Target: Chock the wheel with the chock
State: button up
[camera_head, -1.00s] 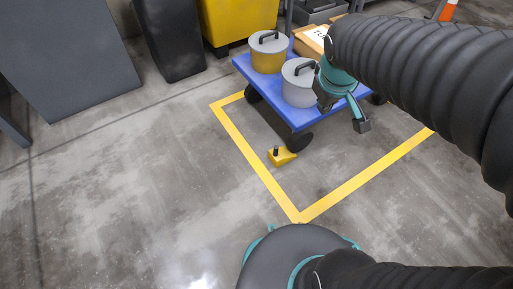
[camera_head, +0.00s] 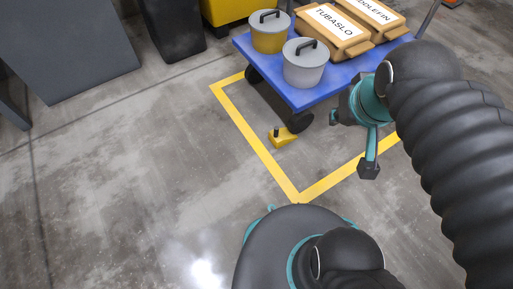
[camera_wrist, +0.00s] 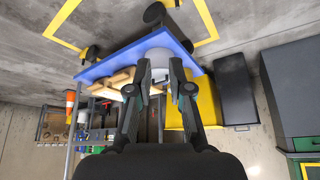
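The yellow chock (camera_head: 283,139) with a dark upright knob lies on the floor just in front of the blue cart's near wheel (camera_head: 299,121). Whether it touches the wheel is hard to tell. My gripper (camera_head: 353,144) is open and empty, with its fingers spread, to the right of the chock and apart from it. In the wrist view my gripper (camera_wrist: 166,84) also shows open, with the cart beyond its fingers. A dark cart wheel (camera_wrist: 153,13) shows at the top there. I cannot make out the chock in the wrist view.
The blue cart (camera_head: 315,97) carries a yellow pot (camera_head: 269,38), a grey pot (camera_head: 303,69) and brown labelled bags (camera_head: 332,32). A yellow floor line (camera_head: 255,137) runs around it. The floor at left is clear.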

aim_at(279, 137)
jog(key=k, duration=0.5)
jog(key=z, duration=1.4)
jog(key=i, duration=1.25)
jog(key=u, duration=1.95)
